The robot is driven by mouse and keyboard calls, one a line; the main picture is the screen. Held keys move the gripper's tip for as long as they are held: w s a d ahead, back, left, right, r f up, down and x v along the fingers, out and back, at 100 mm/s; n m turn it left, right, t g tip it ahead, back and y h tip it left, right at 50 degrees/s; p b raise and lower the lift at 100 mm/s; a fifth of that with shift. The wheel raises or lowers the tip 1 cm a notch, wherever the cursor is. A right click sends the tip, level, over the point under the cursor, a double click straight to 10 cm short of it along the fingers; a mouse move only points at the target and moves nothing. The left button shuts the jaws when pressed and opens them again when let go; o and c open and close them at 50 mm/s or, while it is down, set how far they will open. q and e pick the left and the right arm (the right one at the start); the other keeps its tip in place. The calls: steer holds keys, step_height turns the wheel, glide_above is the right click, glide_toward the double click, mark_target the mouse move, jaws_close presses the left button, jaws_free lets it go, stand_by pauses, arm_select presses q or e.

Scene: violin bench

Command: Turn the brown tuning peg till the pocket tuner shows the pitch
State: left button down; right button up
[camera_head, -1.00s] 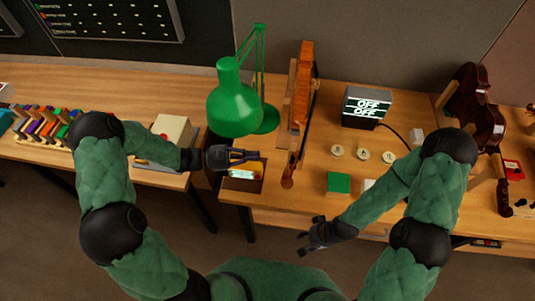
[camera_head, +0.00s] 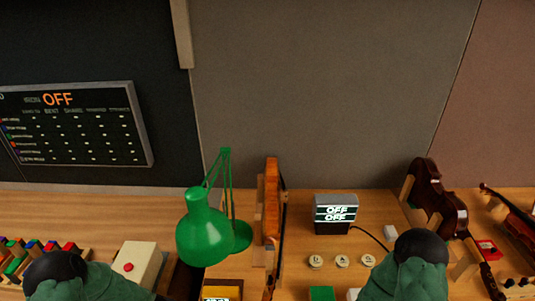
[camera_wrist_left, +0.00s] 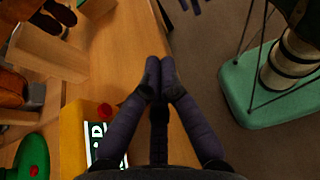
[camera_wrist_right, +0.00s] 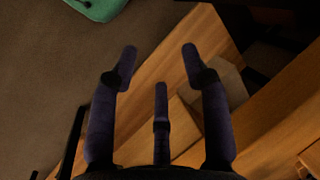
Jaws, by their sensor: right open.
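An orange-brown violin (camera_head: 271,205) stands edge-on in a wooden holder at the middle of the bench in the head view. Its lower end is cut off by the picture's edge. Dark peg-like shapes (camera_wrist_left: 52,18) show at the top left of the left wrist view; I cannot tell which is the brown tuning peg. A yellow box with a lit screen, likely the pocket tuner (camera_wrist_left: 73,130), lies left of my left gripper (camera_wrist_left: 160,65); its reading is partly hidden. My left gripper is shut, nothing visible between its fingertips. My right gripper (camera_wrist_right: 160,52) is open and empty near the bench edge.
A green lamp (camera_head: 205,230) stands left of the violin. A darker violin (camera_head: 435,195) stands farther right. A wall board (camera_head: 75,125) also reads OFF. Floor shows beyond the bench edge.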

arm_select(q)
steer(key=s+a+f+m+g+y, duration=0.1)
steer(key=s+f+m+g+y, duration=0.1)
steer(key=s+f+m+y, duration=0.8)
steer(key=w+d+f+m+t+b, duration=0.1)
steer(key=d+f+m+t+b, duration=0.2)
steer(key=f+b, duration=0.4)
step_height(320, 180, down, 3)
steer(key=shift+w+r+m+h, duration=0.15)
steer(key=shift+w+m+h, duration=0.25)
steer(key=shift+m, duration=0.5)
steer(key=shift+r, duration=0.1)
stand_by(0.4)
